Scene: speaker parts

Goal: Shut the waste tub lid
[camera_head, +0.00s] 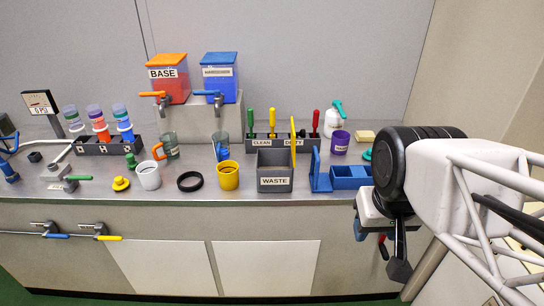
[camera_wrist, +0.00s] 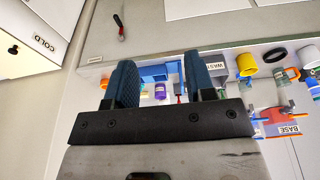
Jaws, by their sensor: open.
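The waste tub (camera_head: 275,182) is a grey open-topped box with a WASTE label, near the front edge of the counter. My gripper (camera_wrist: 160,72) is open and empty, with two blue pads spread apart. In the head view my gripper (camera_head: 362,230) hangs in front of the counter, right of and lower in the picture than the tub.
A blue box (camera_head: 350,177) with an upright blue flap (camera_head: 319,170) stands right of the tub. A yellow cup (camera_head: 228,177) and black ring (camera_head: 190,182) are left of it. A rack of colored-handled tools (camera_head: 262,142) stands behind.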

